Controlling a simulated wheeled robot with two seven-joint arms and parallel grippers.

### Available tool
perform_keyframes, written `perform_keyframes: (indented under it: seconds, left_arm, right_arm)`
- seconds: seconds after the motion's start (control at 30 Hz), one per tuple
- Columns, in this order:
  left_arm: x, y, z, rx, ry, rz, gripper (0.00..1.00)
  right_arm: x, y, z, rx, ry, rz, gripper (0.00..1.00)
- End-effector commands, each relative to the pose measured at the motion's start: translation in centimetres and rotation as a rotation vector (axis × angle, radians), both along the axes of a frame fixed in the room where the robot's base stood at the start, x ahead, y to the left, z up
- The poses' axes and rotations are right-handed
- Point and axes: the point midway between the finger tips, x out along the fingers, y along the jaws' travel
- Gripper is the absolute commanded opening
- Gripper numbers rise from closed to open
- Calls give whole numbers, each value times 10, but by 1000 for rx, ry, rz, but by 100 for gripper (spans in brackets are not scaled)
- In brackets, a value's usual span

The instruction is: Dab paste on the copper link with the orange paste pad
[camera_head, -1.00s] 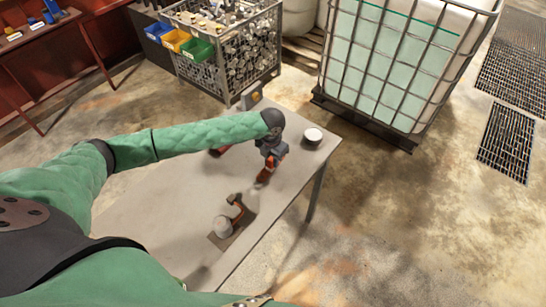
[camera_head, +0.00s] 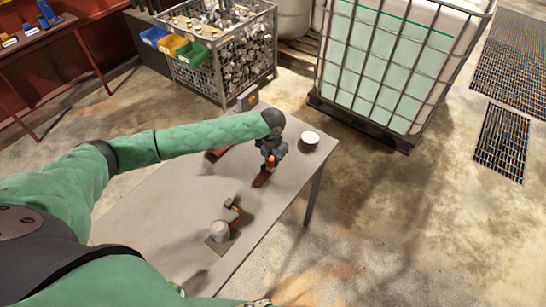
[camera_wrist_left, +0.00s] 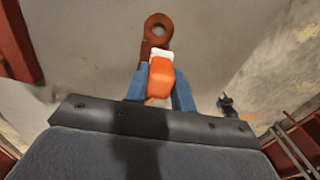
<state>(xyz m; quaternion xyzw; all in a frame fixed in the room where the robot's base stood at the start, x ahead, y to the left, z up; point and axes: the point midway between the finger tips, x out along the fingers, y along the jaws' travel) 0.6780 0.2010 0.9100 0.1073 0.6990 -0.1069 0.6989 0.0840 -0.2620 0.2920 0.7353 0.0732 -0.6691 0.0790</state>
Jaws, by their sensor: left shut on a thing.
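My left gripper (camera_head: 268,150) is over the far right part of the grey table, pointing down. It is shut on the orange paste pad (camera_wrist_left: 160,80), which has a white face at its far end. A flat copper link (camera_wrist_left: 158,28) with a round hole lies just beyond and below the pad in the left wrist view. In the head view the link (camera_head: 262,180) shows below the gripper. The white face overlaps the near part of the link in the wrist view; I cannot tell whether they touch. My right gripper is not in view.
On the table (camera_head: 150,215), a grey cylinder (camera_head: 220,231) stands on a plate beside a bent copper-coloured piece (camera_head: 233,208). A white round container (camera_head: 310,138) stands near the right edge. A red thing (camera_head: 217,154) lies partly behind my arm. A mesh crate (camera_head: 235,60) is behind.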

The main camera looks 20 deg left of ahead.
Motion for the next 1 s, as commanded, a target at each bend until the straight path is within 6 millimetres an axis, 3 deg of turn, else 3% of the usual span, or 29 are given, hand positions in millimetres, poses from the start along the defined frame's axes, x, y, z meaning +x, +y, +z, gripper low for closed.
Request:
perform_keyframes:
  seconds: [0.47,1.0]
  left_arm:
    - [-21,6,-2,0,1,0,7]
    - [5,-2,-1,1,0,1,7]
  right_arm:
    - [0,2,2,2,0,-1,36]
    - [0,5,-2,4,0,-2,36]
